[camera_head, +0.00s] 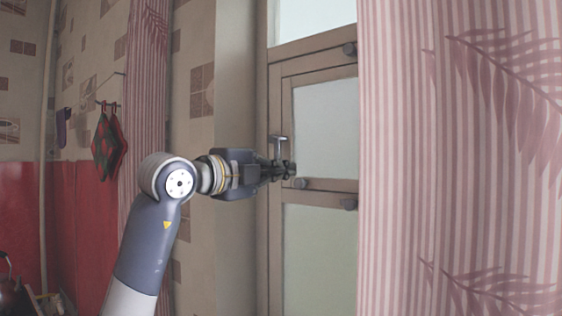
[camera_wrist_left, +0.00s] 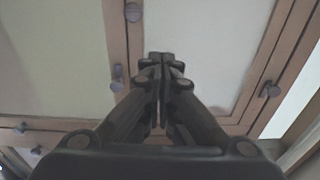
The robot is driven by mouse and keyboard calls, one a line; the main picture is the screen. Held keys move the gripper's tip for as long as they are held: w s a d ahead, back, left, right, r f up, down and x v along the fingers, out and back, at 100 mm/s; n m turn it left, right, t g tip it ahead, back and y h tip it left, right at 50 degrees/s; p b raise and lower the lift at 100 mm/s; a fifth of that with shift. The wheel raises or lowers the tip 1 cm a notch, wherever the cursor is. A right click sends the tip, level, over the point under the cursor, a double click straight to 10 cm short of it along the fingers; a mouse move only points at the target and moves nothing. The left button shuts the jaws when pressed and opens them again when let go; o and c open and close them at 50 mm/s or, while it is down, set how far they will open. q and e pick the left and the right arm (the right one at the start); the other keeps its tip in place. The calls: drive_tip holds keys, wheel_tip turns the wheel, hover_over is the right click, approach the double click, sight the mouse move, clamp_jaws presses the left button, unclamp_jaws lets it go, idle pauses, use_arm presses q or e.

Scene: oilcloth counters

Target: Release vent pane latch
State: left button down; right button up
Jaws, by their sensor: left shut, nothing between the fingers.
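The vent pane (camera_head: 325,125) is the middle pane of a brown-framed window and looks closed in the head view. A grey metal T-shaped latch handle (camera_head: 279,143) sits on the left side of its frame. My left gripper (camera_head: 290,171) is at the frame just below this handle, its fingers shut with nothing between them. In the left wrist view the shut fingertips (camera_wrist_left: 160,58) lie in front of the frame and pane. I cannot tell whether they touch the handle or the frame. My right gripper is not in view.
A striped pink curtain (camera_head: 460,160) covers the right side. Another curtain (camera_head: 147,90) hangs left of the window. Red-green potholders (camera_head: 108,146) hang on the left wall.

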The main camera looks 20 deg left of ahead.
sight(277, 155)
use_arm(q)
drive_tip(key=a+r+y, duration=0.1)
drive_tip(key=a+r+n+y, duration=0.1)
drive_tip(key=shift+s+a+n+t, duration=0.3)
drive_tip(key=shift+s+a, duration=0.05)
drive_tip(key=shift+a, duration=0.05)
drive_tip(key=shift+w, duration=0.1)
drive_tip(key=shift+w, duration=0.1)
drive_tip(key=w+p, duration=0.7)
drive_tip(key=w, duration=0.4)
drive_tip(key=shift+w+a, duration=0.15)
drive_tip(key=shift+a, duration=0.1)
drive_tip(key=shift+d, duration=0.1)
